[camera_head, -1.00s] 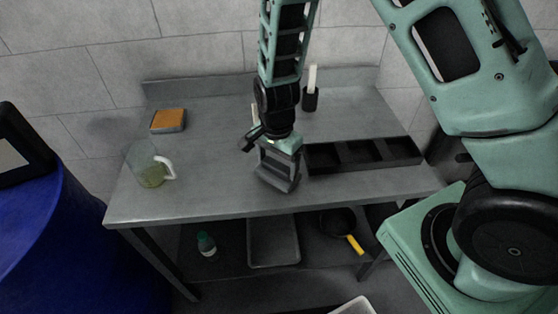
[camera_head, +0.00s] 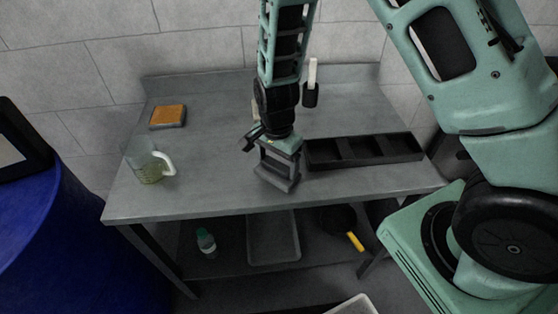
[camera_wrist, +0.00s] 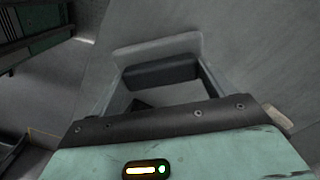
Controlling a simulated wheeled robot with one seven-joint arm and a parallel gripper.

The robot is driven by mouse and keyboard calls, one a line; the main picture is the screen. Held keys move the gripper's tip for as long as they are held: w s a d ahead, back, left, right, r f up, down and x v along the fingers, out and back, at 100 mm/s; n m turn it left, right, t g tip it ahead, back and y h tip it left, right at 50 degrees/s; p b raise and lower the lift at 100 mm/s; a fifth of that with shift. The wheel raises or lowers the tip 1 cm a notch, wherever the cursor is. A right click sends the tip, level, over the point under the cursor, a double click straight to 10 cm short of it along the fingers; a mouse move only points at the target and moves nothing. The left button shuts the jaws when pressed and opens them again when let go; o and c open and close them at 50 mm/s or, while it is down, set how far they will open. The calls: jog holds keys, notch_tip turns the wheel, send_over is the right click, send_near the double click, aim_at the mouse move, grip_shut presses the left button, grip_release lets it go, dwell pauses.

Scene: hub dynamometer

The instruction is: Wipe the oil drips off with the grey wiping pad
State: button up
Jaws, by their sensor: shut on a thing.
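My gripper (camera_head: 278,164) points down over the front middle of the grey metal table (camera_head: 220,196). It is shut on the grey wiping pad (camera_head: 275,181), which is at or just above the tabletop; contact cannot be told. In the wrist view the pad (camera_wrist: 158,47) shows as a light grey slab with a darker grip block between the fingers of my gripper (camera_wrist: 160,82). I cannot make out any oil drips on the tabletop; my gripper and the pad hide part of it.
A black compartment tray (camera_head: 365,151) lies close right of my gripper. A black cup (camera_head: 310,97) with a white-handled tool stands behind. An orange-topped sponge (camera_head: 168,115) and a jug of yellowish liquid (camera_head: 150,170) are left. A blue barrel (camera_head: 60,240) stands left of the table.

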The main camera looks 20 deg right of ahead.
jog(key=shift+w+d+r+p, duration=0.1)
jog(key=shift+w+d+p, duration=0.2)
jog(key=shift+w, duration=0.5)
jog(key=shift+w+d+r+p, duration=0.15)
jog(key=shift+w+d, duration=0.1)
jog(key=shift+w, duration=0.55)
jog(key=shift+w+d+f+p, duration=0.15)
jog(key=shift+w+d, duration=0.3)
jog(key=shift+w, duration=0.9)
jog(key=shift+w+d+p, duration=0.2)
jog(key=shift+w+d, duration=0.25)
jog(key=shift+w, duration=0.9)
jog(key=shift+w+d+f+p, duration=0.15)
jog(key=shift+w+d, duration=0.3)
jog(key=shift+w, duration=0.9)
